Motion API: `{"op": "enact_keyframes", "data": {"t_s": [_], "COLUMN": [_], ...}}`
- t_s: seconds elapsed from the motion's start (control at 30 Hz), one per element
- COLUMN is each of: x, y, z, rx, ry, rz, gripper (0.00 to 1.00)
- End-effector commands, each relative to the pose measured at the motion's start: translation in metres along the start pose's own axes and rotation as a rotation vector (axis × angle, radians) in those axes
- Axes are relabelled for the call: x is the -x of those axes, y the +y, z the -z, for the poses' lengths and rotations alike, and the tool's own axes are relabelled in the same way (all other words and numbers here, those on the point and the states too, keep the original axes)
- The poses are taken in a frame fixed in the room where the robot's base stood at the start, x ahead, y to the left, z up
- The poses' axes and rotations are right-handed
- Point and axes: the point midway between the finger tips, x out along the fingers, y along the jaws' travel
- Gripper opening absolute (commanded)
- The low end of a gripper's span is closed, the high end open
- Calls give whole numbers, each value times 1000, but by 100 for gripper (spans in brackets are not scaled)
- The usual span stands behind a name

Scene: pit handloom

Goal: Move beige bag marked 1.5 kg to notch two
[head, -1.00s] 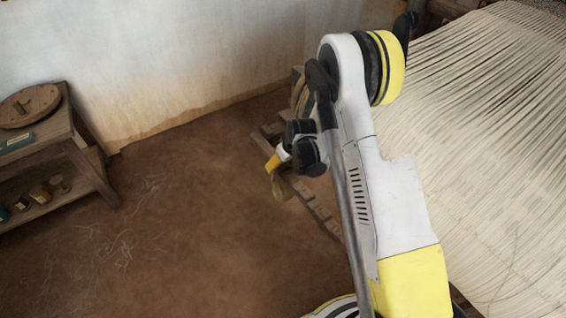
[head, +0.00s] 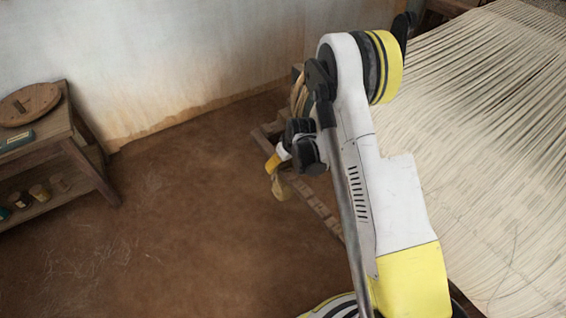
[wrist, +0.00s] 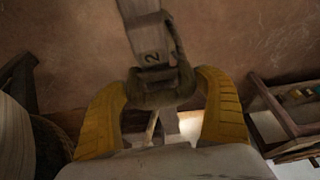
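My gripper (wrist: 165,92) has yellow fingers, one on each side of an olive-beige cloth piece (wrist: 160,98), likely part of the bag. The fingertips lie close to its sides; whether they press on it is not clear. A wooden bar marked 2 (wrist: 150,42) runs up from the cloth in the wrist view. In the head view my gripper (head: 274,161) points down-left beside the notched wooden bar (head: 315,203) on the floor. A small beige bag (head: 282,188) shows just below the fingers. No weight mark is readable, and whether the bag sits in a notch is hidden.
The loom's pale warp threads (head: 480,130) fill the right side. A wooden stand (head: 75,150) with a round lid and small spools is at the left; the plastered wall (head: 180,60) is behind. Bare earth floor (head: 180,230) is free between them.

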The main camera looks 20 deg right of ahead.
Motion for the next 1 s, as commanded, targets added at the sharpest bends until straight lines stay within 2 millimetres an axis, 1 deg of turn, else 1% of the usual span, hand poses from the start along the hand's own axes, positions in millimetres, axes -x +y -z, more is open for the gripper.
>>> {"op": "enact_keyframes", "data": {"t_s": [0.03,0.07,0.27,0.37,0.47,0.7,0.8,0.9,1.0], "x": [0,0,-1,5,19,72,91,106,115], "y": [0,0,0,0,0,0,0,0,0], "z": [0,0,-1,-1,-1,-1,-1,-1,0], "rx": [0,0,0,0,-1,-2,-1,0,0], "ry": [-1,-1,-2,-2,-1,-1,-1,-1,-1], "rz": [0,0,0,0,0,0,0,0,0], "gripper": [97,100,100,100,100,100,100,100,100]}}
